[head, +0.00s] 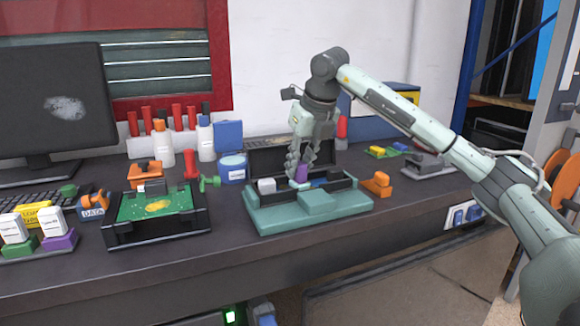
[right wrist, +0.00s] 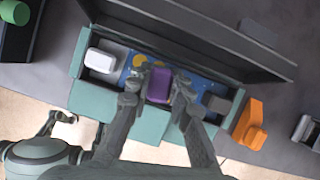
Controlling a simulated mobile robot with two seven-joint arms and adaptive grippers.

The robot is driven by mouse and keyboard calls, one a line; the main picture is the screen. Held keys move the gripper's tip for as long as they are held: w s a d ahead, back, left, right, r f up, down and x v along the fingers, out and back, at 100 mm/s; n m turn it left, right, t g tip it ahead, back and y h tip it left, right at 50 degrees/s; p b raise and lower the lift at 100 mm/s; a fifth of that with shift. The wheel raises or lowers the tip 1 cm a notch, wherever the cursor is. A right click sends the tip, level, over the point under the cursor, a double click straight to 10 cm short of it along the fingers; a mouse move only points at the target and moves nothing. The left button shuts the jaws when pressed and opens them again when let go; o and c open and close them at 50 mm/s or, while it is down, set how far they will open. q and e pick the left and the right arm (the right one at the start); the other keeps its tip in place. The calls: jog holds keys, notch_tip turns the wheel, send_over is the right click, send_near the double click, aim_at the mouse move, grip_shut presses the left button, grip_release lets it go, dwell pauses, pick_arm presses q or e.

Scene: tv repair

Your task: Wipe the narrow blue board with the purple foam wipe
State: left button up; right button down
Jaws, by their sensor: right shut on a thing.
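The purple foam wipe (head: 301,174) is held between the fingertips of my right gripper (head: 302,168), which is shut on it. In the right wrist view the purple foam wipe (right wrist: 159,86) sits between the fingers of my right gripper (right wrist: 158,90), over the narrow blue board (right wrist: 192,87). Yellow patches (right wrist: 139,61) show on the board beside the wipe. The board lies inside an open teal case (head: 268,217) with a raised dark lid. Whether the wipe touches the board is hard to tell.
A white block (head: 266,186) sits in the case's left end. An orange part (head: 378,184) stands right of the case. A green board in a black tray (head: 158,232) lies to the left. Bottles and a monitor (head: 55,100) stand behind.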

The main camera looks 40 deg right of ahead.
jog(key=shift+s+d+f, duration=0.1)
jog(key=shift+s+d, duration=0.15)
jog(key=shift+d, duration=0.65)
jog(key=shift+s+d+f, duration=0.1)
jog(key=shift+s+d, duration=0.1)
jog(key=shift+d, duration=0.7)
jog(key=shift+s+d, duration=0.1)
jog(key=shift+d, duration=0.05)
jog(key=shift+w+a+p, duration=0.2)
jog(key=shift+a+p, duration=0.4)
jog(key=shift+a, duration=0.35)
jog(key=shift+w+a+p, duration=0.25)
jog(key=shift+a+p, duration=0.1)
jog(key=shift+a, duration=0.65)
jog(key=shift+w+a+r+p, duration=0.15)
jog(key=shift+a+p, duration=0.25)
jog(key=shift+a, duration=0.4)
jog(key=shift+w+a+p, duration=0.3)
jog(key=shift+a, duration=0.6)
notch_tip(320, 180, up, 6)
jog(key=p, duration=0.5)
